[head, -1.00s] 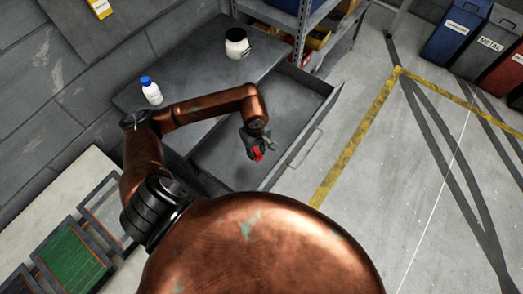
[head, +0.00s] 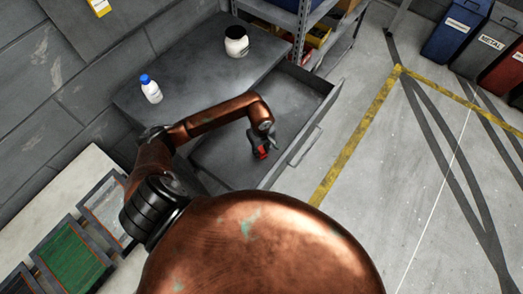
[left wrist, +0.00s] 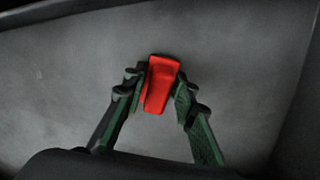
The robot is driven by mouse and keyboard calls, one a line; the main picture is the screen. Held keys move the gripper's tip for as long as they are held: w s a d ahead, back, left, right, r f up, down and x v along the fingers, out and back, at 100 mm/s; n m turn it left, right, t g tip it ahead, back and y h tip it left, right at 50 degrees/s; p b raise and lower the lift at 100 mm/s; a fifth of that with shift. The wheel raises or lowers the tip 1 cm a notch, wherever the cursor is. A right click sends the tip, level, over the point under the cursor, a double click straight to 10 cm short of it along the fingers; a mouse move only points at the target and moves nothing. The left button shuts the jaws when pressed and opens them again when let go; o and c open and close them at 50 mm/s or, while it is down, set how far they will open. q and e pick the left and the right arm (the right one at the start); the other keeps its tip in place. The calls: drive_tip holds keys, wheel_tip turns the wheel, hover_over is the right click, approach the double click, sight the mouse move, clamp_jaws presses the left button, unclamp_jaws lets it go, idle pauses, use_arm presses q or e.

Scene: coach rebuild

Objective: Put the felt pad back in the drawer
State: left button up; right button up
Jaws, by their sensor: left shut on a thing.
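The red felt pad (head: 262,153) is held between the fingers of my left gripper (head: 265,148). In the left wrist view the felt pad (left wrist: 160,84) sits upright between the two green-grey fingertips (left wrist: 160,90), with its top end sticking out beyond them. The grey drawer (head: 222,163) is pulled open, and the gripper and pad are over its inside. The drawer's bare floor (left wrist: 70,75) fills most of the left wrist view. I cannot tell the gap between pad and drawer floor. My right gripper is not in view.
A white bottle with a blue cap (head: 151,89) and a white jar with a dark lid (head: 237,42) stand on the cabinet top (head: 190,70). A metal shelf (head: 306,30) is behind the drawer. Framed coloured panels (head: 72,262) lie at lower left.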

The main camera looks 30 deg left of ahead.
sight(261, 149)
use_arm(q)
drive_tip(key=shift+f, duration=0.15)
drive_tip(key=o, duration=1)
wheel_tip(261, 149, up, 12)
drive_tip(key=shift+r, duration=0.2)
